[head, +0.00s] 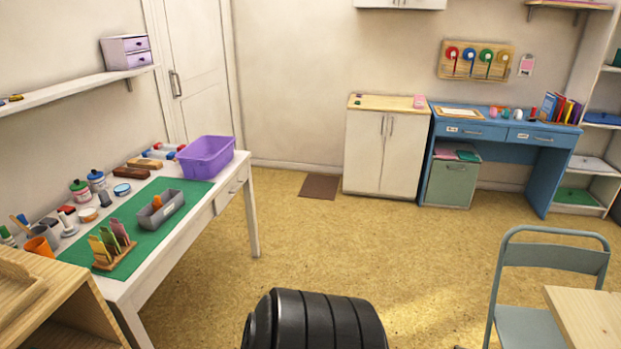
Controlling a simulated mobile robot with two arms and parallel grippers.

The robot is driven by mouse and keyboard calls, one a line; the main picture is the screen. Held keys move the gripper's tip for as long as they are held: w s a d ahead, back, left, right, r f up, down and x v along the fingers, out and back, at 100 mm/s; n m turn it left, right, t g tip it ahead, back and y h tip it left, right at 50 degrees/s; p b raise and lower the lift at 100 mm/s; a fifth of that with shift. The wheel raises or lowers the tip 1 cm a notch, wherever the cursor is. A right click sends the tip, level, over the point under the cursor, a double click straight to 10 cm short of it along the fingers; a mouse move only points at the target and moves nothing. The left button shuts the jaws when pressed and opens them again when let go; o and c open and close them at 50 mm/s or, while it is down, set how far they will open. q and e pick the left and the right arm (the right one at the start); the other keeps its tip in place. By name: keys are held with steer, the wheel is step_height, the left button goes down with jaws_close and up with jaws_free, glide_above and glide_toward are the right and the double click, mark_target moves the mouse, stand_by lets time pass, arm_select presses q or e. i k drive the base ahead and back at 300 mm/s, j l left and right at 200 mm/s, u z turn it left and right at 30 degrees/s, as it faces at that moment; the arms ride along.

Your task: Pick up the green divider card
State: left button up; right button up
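I cannot tell for certain which thing is the green divider card. A dark green flat piece (467,156) shows at the top of the grey-green box (449,185) under the blue desk, beside a pink flat piece (449,153). Another green flat thing (575,197) lies on a low shelf at the right edge. On the table at the left, a small wooden rack (118,262) holds several upright coloured pieces, one of them yellow-green (99,249). Neither of my grippers is in view.
The white table (195,232) at left carries a green mat, a grey tray (161,213) and a purple bin (206,157). A folding chair (553,260) and a light wooden table (590,318) stand at lower right.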

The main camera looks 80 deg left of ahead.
mark_target(107, 238)
steer(key=u, duration=4.05)
